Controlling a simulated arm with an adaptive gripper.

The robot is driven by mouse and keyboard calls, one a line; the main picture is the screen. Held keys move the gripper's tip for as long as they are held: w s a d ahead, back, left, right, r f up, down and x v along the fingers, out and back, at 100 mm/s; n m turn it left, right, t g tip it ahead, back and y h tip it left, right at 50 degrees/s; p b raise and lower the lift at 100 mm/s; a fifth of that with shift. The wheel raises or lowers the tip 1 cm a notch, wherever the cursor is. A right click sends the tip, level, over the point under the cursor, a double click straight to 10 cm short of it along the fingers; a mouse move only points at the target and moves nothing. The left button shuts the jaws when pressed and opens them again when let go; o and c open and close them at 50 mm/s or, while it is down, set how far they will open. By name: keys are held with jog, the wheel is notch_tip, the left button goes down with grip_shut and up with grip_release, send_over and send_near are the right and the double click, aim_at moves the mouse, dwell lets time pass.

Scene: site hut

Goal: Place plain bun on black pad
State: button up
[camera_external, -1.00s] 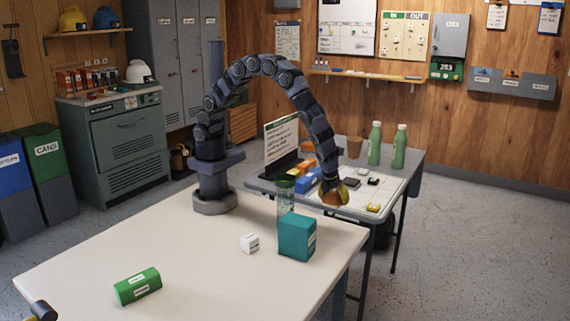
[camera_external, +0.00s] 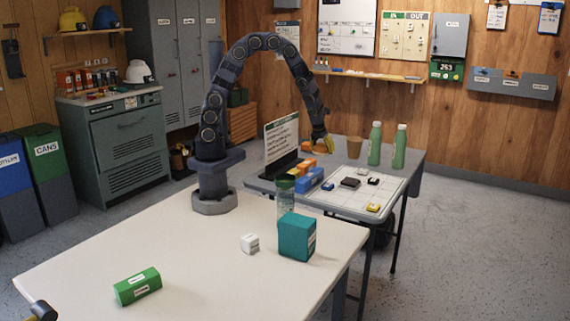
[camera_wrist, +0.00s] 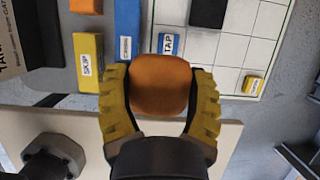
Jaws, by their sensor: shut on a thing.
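My gripper (camera_wrist: 160,98) is shut on the plain bun (camera_wrist: 160,85), a rounded orange-brown thing between its yellow fingers in the wrist view. In the external view my gripper (camera_external: 325,147) is raised above the far left part of the grey table, and the bun (camera_external: 315,147) shows only in small part beside the fingers. The black pad (camera_external: 350,183) is a flat dark square on the white gridded board, to the right of and below my gripper in the picture. In the wrist view the black pad (camera_wrist: 208,12) is at the top edge, partly cut off, apart from the bun.
The white board (camera_external: 335,198) also holds a yellow block (camera_external: 373,207) and other small pieces. Blue blocks (camera_external: 308,181) and a dark stand with a sign (camera_external: 281,140) are at its left.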

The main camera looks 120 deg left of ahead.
jog(key=w+a+f, duration=0.4)
jog(key=w+a, duration=0.2)
send_over(352, 179)
jog(key=f, duration=0.3)
jog(key=d+f, duration=0.1)
jog(key=f, duration=0.1)
jog(key=shift+f, duration=1.8)
jog(key=shift+f, duration=0.2)
jog(key=o, duration=1.1)
jog(key=v, duration=1.2)
jog(key=shift+r, duration=0.2)
